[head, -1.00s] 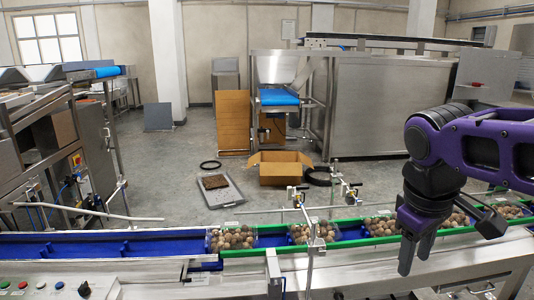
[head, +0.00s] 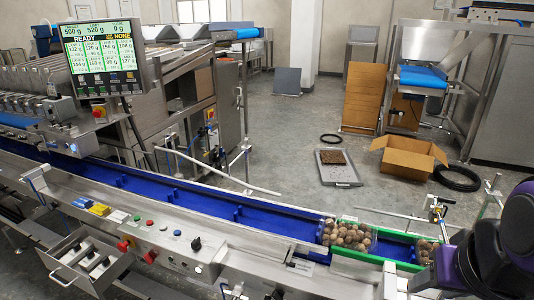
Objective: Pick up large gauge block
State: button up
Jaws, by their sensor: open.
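I cannot tell for sure which of these is the large gauge block. My purple and black arm shows at the lower right edge, far from the blocks and the drawer. My gripper's fingertips are not visible.
A blue conveyor (head: 200,200) runs along the machine, with clear trays of brown round items (head: 347,236) at right. A control panel with buttons (head: 165,240) is right of the drawer. A display screen (head: 100,55) stands at upper left. A cardboard box (head: 408,160) is on the floor behind.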

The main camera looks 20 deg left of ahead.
aim_at(79, 251)
jog(key=u, duration=2.25)
jog(key=i+j+z, duration=0.15)
jog(key=i+j, duration=0.35)
jog(key=i+j+z, duration=0.15)
jog(key=i+j, duration=0.4)
jog(key=i, duration=0.15)
jog(key=i+j+z, duration=0.2)
jog(key=i+j, duration=0.35)
jog(key=i+j+z, duration=0.15)
jog(key=i+j, duration=0.35)
jog(key=j, duration=0.3)
